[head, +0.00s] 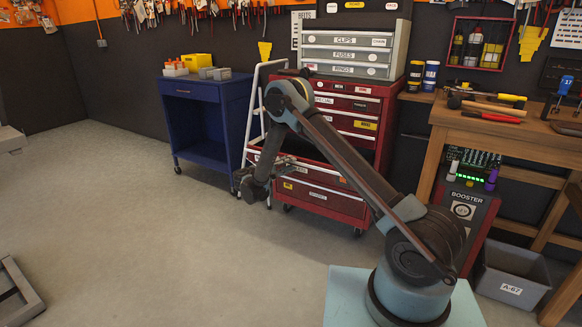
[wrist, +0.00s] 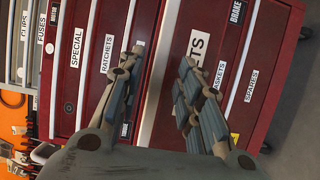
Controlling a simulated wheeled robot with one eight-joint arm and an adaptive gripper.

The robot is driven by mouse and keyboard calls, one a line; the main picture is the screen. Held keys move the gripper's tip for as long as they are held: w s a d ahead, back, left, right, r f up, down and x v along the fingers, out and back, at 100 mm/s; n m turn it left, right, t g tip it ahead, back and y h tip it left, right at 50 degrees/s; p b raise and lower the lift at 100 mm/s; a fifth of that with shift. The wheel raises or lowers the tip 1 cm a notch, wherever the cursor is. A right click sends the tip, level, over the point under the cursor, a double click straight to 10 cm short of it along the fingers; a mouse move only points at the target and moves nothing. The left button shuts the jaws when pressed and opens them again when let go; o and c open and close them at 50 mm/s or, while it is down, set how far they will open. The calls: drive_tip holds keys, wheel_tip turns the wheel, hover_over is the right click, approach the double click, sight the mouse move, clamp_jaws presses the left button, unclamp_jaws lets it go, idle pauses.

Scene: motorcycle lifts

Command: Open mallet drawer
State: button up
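The red tool cabinet (head: 335,107) stands at the back centre in the head view. In the wrist view its drawers appear turned sideways, with labels SPECIAL (wrist: 76,48), RATCHETS (wrist: 109,57) and SPARES (wrist: 251,86). Contact cannot be told.
A blue cart (head: 205,122) stands left of the cabinet, with a white ladder-like frame (head: 252,120) between. A wooden workbench (head: 490,122) with mallets, a BOOSTER unit (head: 465,208) and a grey bin (head: 512,275) are at right. The floor at left centre is clear.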

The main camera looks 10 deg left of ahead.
drive_tip(key=v, duration=1)
drive_tip(key=shift+s+a, duration=0.25)
drive_tip(key=shift+s, duration=0.05)
